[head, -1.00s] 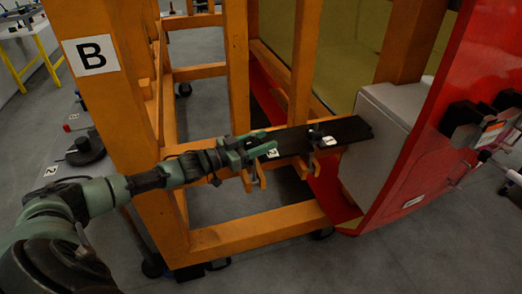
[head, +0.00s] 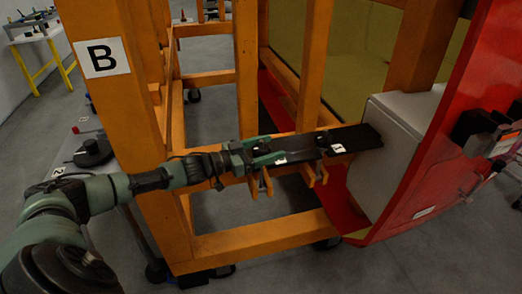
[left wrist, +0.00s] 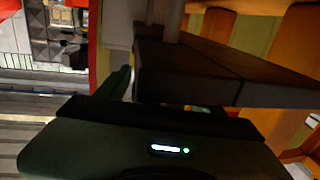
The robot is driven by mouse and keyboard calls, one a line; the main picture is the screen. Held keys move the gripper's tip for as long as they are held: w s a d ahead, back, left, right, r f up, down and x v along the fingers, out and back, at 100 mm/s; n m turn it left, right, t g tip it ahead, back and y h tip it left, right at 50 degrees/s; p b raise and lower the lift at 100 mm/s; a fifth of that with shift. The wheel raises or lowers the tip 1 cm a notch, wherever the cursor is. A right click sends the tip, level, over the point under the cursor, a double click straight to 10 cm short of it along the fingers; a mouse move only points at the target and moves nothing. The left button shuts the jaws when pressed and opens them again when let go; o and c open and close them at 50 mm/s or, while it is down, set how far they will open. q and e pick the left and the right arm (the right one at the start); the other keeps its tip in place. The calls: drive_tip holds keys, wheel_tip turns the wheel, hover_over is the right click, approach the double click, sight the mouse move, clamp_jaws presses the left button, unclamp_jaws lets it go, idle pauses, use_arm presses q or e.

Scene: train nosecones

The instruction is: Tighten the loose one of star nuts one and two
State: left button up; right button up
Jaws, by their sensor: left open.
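A black bar (head: 357,137) runs from the orange frame to the grey box. It carries two white number labels, label 2 (head: 281,160) on the left and label 1 (head: 338,148) on the right. A small dark star nut (head: 326,138) seems to stand by label 1. The nut by label 2 is hidden or too dark to tell. My green left gripper (head: 272,151) is open at the bar's left part, right beside label 2. In the left wrist view a gripper finger (left wrist: 118,82) shows beside the dark bar (left wrist: 190,72). My right gripper is not in view.
An orange frame post (head: 105,85) marked B stands close to my left arm. A grey box (head: 382,160) and a red nosecone panel (head: 455,120) close off the right side. Orange prongs (head: 312,174) stick out below the bar.

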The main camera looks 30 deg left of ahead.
use_arm(q)
drive_tip(key=b+v, duration=0.1)
drive_tip(key=v, duration=0.5)
drive_tip(key=shift+s, duration=0.1)
drive_tip(key=shift+s+a+r, duration=0.1)
drive_tip(key=shift+s+a, duration=0.15)
drive_tip(key=shift+s, duration=0.15)
